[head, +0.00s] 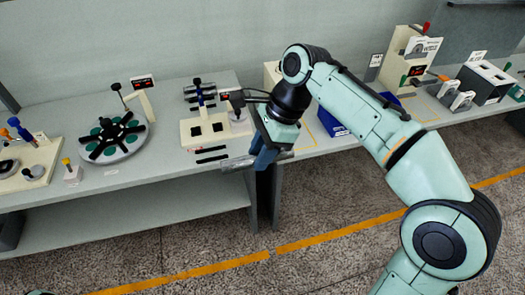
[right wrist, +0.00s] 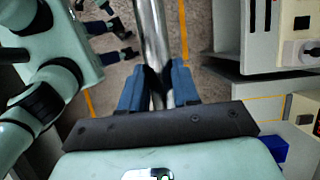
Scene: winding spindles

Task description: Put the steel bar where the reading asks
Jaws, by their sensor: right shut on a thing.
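My right gripper (head: 263,158) is shut on the steel bar (head: 238,163), a shiny round rod. It holds the bar roughly level, just off the front edge of the workbench. In the right wrist view the blue fingers (right wrist: 158,88) clasp the bar (right wrist: 152,32), which runs up out of the picture. A cream fixture (head: 216,129) with two dark square openings stands behind the gripper, with dark bars on a rack (head: 200,92) beyond it. A small dark display (head: 142,83) shows red marks too small to read. My left gripper is out of view.
A round turntable with green discs (head: 113,138) stands left on the workbench (head: 150,182). A blue bin (head: 334,121) sits right of my gripper, partly behind my arm. A gap separates the two benches. Several devices, including a cream upright unit (head: 400,55), stand at far right.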

